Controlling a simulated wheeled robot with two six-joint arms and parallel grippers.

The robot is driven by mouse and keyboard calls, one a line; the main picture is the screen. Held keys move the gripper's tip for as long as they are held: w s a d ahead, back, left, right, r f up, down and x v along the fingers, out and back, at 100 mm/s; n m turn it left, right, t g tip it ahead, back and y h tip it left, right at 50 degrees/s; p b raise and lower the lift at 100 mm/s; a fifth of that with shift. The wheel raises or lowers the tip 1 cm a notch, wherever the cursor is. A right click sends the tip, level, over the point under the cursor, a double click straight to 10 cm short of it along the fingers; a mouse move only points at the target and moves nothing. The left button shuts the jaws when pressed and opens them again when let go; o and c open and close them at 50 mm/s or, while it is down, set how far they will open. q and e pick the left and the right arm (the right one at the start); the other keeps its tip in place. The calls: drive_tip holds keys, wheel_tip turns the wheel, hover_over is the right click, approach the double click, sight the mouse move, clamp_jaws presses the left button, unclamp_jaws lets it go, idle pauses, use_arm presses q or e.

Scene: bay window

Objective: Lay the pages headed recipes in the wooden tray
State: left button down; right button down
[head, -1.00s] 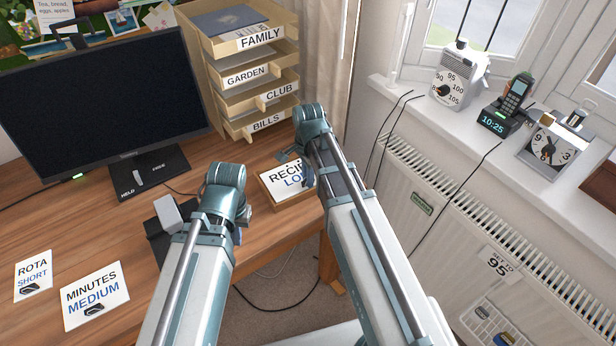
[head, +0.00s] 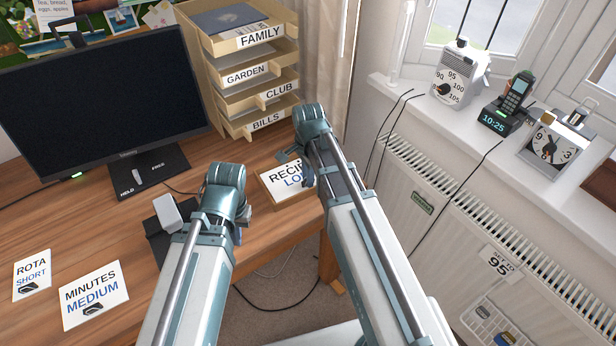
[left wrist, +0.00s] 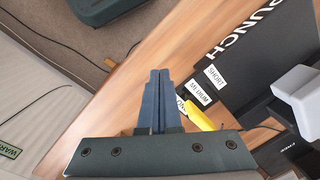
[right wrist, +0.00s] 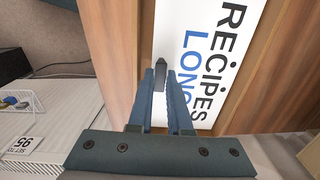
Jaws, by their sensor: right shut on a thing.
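The white pages headed RECIPES, marked LONG (head: 283,178), lie within the rim of the wooden tray (head: 267,196) on the right part of the desk. The right wrist view shows the pages (right wrist: 207,65) between brown wooden sides (right wrist: 262,85). My right gripper (head: 305,174) is over the right part of the pages. In the right wrist view its fingers (right wrist: 162,82) are shut on a small dark clip (right wrist: 162,72) at the pages' edge. My left gripper (head: 244,214) is left of the tray; its fingers (left wrist: 159,75) are together and hold nothing visible.
Pages headed ROTA (head: 32,275) and MINUTES (head: 94,295) lie on the left of the desk. A black punch (left wrist: 255,60) is near my left gripper. A labelled letter rack (head: 222,85) stands behind the tray, and a monitor (head: 100,95) at left. The desk edge is close.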

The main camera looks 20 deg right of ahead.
drive_tip(key=shift+f, duration=0.1)
drive_tip(key=c, duration=0.8)
unclamp_jaws()
drive_tip(key=shift+o, duration=0.2)
drive_tip(key=shift+r+p, duration=3.5)
drive_tip(key=shift+r, duration=0.1)
use_arm(q)
wheel_tip(320, 180, up, 7)
use_arm(e)
drive_tip(key=s+a+n, duration=0.5)
drive_tip(key=s+n, duration=0.2)
drive_tip(key=n, duration=0.2)
drive_tip(key=s+a+n+h, duration=0.1)
drive_tip(key=s+a+n, duration=0.4)
drive_tip(key=s+n, duration=0.2)
drive_tip(key=n, duration=0.2)
drive_tip(key=shift+s+a+n, duration=0.2)
drive_tip(key=shift+a+n, duration=0.05)
drive_tip(key=shift+n, duration=0.15)
